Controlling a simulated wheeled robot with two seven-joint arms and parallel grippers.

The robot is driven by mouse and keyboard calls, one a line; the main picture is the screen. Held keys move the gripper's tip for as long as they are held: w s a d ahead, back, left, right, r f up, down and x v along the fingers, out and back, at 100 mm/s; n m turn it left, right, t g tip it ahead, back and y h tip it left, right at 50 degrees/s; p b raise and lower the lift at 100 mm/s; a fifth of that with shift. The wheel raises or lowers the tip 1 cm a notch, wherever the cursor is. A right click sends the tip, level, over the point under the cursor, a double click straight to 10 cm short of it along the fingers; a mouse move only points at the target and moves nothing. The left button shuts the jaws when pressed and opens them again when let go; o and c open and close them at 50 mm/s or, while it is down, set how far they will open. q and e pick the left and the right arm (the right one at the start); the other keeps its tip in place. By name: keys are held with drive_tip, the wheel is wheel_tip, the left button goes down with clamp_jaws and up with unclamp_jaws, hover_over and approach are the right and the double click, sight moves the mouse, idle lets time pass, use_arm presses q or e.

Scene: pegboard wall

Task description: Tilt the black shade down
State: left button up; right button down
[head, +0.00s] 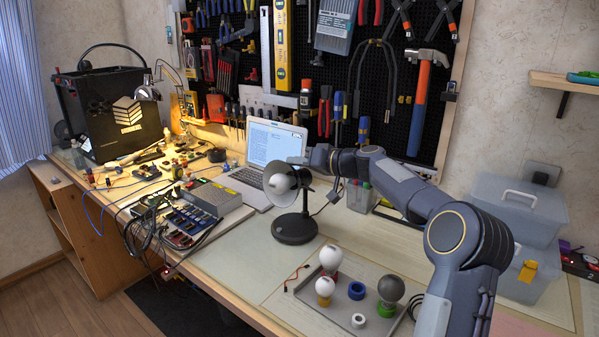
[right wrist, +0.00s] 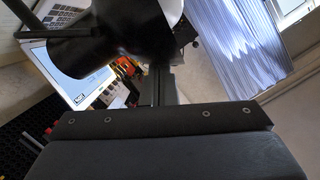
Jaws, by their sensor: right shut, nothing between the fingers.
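The black desk lamp stands upright on its round black base (head: 294,230) in the middle of the desk. Its black shade (head: 304,177) has its pale open mouth facing left and toward me. My right gripper (head: 296,160) is shut and empty, with its tips at the top of the shade; I cannot tell whether they touch it. In the right wrist view the black shade (right wrist: 110,32) fills the upper left, close beside the shut fingers (right wrist: 160,82). My left gripper is not in view.
An open laptop (head: 272,145) stands behind the lamp. A grey tray (head: 335,312) with several bulbs lies in front. Electronics (head: 190,215) and cables crowd the left. Clear plastic boxes (head: 515,215) stand at the right.

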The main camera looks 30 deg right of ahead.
sight(281, 186)
drive_tip(key=shift+s+a+f+n+h+b, duration=0.2)
drive_tip(key=shift+a+n+b, duration=0.3)
drive_tip(key=shift+b, duration=0.85)
drive_tip(key=shift+s+a+f+n+h+b, duration=0.1)
drive_tip(key=shift+a+f+n+h+b, duration=0.4)
drive_tip(key=shift+b, duration=0.85)
drive_tip(key=shift+s+a+f+n+h+b, duration=0.1)
drive_tip(key=shift+a+n+b, duration=0.15)
drive_tip(key=shift+n+b, duration=0.8)
drive_tip(key=b, duration=0.2)
drive_tip(key=a+n+b, duration=0.1)
drive_tip(key=shift+s+f+h+b, duration=0.15)
drive_tip(key=shift+f+h+b, duration=0.15)
drive_tip(key=shift+b, duration=0.05)
drive_tip(key=n+b, duration=0.1)
drive_tip(key=b, duration=0.1)
drive_tip(key=a+f+n+b, duration=0.1)
drive_tip(key=f+n+h+b, duration=0.1)
drive_tip(key=b, duration=0.1)
drive_tip(key=shift+s+a+t+b, duration=0.2)
drive_tip(key=shift+s+t+b, duration=0.05)
drive_tip(key=shift+t+b, duration=0.1)
drive_tip(key=shift+a+f+n+t+h+b, duration=0.35)
drive_tip(key=shift+n+b, duration=0.5)
drive_tip(key=shift+b, duration=0.8)
drive_tip(key=shift+s+d+f, duration=0.1)
drive_tip(key=shift+f, duration=0.05)
